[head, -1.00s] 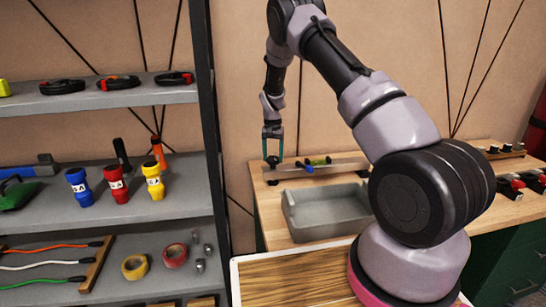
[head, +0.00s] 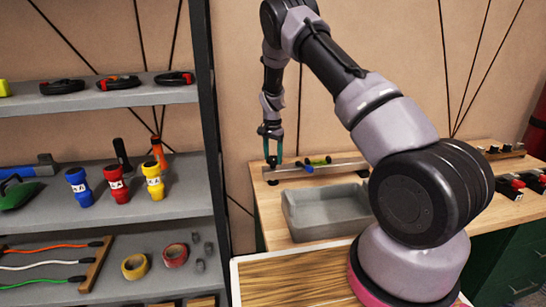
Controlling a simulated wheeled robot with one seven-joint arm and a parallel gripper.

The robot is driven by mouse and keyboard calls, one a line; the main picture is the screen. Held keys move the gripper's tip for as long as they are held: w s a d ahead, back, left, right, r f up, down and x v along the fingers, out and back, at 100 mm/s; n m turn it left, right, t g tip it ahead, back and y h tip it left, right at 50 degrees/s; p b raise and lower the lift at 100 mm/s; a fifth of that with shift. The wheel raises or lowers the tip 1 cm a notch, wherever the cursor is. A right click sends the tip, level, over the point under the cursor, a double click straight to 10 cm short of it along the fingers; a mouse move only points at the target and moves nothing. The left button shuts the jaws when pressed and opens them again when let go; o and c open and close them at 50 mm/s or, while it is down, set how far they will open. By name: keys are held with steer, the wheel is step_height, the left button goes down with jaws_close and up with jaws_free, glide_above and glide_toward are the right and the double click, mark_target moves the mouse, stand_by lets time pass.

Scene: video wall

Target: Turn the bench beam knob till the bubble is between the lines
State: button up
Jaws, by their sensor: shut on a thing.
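My gripper (head: 273,158) points down at the left end of the beam (head: 340,168) on the wooden bench. It is shut on the small dark knob (head: 272,162) there; the fingers cover part of the knob. The beam is a long grey bar lying near the back of the bench. A small level vial (head: 318,162) with a yellow-green middle and blue ends sits on or just in front of the beam, right of my gripper. The bubble and its lines are too small to make out.
A grey tray (head: 292,218) stands on the bench (head: 268,232) in front of the beam. Clamps (head: 510,183) lie at the right.

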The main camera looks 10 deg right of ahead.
mark_target(273, 158)
steer(key=shift+s+f, duration=0.1)
steer(key=shift+f, duration=0.05)
steer(key=o, duration=1.4)
steer(key=shift+c, duration=0.2)
step_height(273, 158, up, 11)
